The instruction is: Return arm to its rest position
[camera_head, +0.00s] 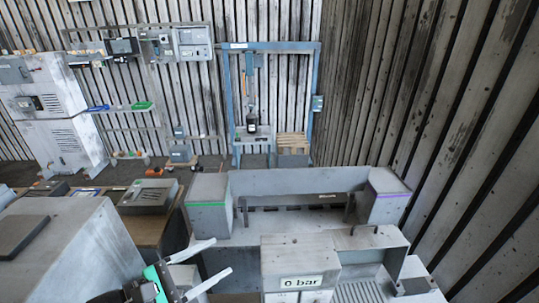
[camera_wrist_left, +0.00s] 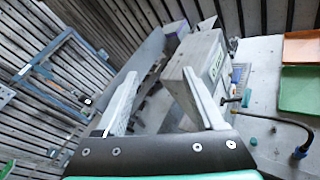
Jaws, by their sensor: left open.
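My left gripper (camera_head: 222,255) comes in at the bottom of the head view, with green and black parts at its base. Its two pale fingers are spread apart with nothing between them. In the left wrist view, the fingers of the same gripper (camera_wrist_left: 161,74) also stand apart and empty. The fingers are just left of a grey box with a "0 bar" label (camera_head: 302,282) in the head view. Whether they touch it cannot be told. My right gripper is in neither view.
A long grey trough-like housing (camera_head: 300,181) stands behind the labelled box. A large grey block (camera_head: 75,250) is at lower left, near a brown table (camera_head: 148,228). The wrist view shows an orange tray (camera_wrist_left: 301,47), a green tray (camera_wrist_left: 300,90) and a dark hose (camera_wrist_left: 283,121) at right.

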